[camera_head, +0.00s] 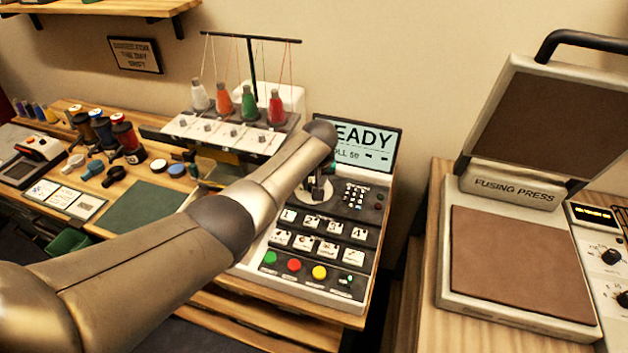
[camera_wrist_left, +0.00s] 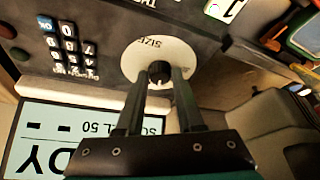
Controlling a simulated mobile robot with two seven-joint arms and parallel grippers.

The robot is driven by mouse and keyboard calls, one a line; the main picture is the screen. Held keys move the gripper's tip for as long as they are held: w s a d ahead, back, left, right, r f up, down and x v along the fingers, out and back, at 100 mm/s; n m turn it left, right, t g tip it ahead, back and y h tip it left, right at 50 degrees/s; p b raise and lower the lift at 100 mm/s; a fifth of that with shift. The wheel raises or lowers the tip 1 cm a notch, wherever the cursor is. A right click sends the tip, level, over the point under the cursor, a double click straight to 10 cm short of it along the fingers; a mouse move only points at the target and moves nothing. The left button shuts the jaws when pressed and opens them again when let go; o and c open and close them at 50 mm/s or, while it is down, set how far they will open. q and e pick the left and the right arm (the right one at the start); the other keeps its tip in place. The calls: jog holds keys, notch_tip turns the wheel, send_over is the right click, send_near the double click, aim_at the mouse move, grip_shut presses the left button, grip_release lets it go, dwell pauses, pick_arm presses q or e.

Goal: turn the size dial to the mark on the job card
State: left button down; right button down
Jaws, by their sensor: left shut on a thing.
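The size dial is a black knob (camera_wrist_left: 160,70) on a round white plate (camera_wrist_left: 143,52) marked SIZE, seen in the left wrist view. My left gripper (camera_wrist_left: 163,78) is shut on the knob, with one finger on each side. In the head view my left arm reaches across the machine, and the gripper (camera_head: 319,187) stands over the dial plate (camera_head: 308,203), partly hidden by the arm. The dial's setting is too small to read. Small white cards (camera_head: 62,197) lie in a holder at the left; I cannot tell whether one is the job card. My right gripper is not in view.
The control panel has a keypad (camera_head: 356,195), white keys and coloured buttons (camera_head: 294,265). Its screen (camera_head: 380,138) shows "EADY", partly covered by my arm. Thread cones (camera_head: 250,103) stand behind. A fusing press (camera_head: 520,250) stands open at the right, across a gap.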

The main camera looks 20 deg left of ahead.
pick_arm(q)
jog(key=m+h+p, duration=0.1)
jog(key=m, duration=0.1)
jog(key=shift+s+a+r+m+p, duration=0.1)
jog(key=shift+m+p, duration=0.2)
jog(key=shift+p, duration=0.1)
jog(key=shift+a+m+h+p, duration=0.1)
jog(key=shift+m+h+p, duration=0.3)
jog(key=shift+m, duration=0.8)
jog(key=shift+m+t, duration=0.3)
jog(key=c, duration=0.6)
grip_release()
jog(key=shift+o, duration=0.3)
